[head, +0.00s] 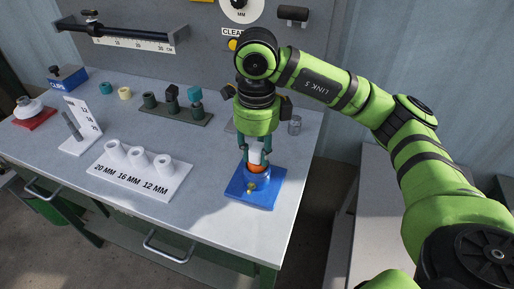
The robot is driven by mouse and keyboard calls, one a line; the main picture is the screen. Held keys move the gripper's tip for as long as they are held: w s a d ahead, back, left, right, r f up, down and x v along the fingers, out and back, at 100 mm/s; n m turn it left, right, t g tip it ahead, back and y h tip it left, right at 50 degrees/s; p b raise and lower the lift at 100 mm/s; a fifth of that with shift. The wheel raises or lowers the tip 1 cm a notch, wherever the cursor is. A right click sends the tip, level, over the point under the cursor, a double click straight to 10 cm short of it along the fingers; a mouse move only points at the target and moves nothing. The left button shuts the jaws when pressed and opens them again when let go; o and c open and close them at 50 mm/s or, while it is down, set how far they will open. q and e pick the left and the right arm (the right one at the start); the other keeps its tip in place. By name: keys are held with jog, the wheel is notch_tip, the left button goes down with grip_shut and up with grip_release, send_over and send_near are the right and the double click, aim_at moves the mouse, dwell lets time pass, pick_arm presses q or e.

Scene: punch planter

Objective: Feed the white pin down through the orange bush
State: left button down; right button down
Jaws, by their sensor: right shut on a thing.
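The orange bush (254,168) sits upright on a blue block (262,196) near the right front corner of the bench. Only a narrow band of it shows. My right gripper (255,155) points straight down above it and is shut on the white pin (254,153). The pin stands upright between the dark fingers, right over the bush. I cannot tell whether its lower end is inside the bush or just above it. My left gripper is not in view.
A white holder (138,186) marked 20, 16 and 12 MM bears white sleeves at the left. A green rack (176,115) and a small metal cylinder (295,125) stand behind. A brass knob (250,188) is on the blue block's front. The bench front middle is clear.

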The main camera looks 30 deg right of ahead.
jog(key=c, duration=0.8)
grip_release()
jog(key=shift+f, duration=0.1)
notch_tip(320, 180, up, 12)
jog(key=shift+s+a, duration=0.1)
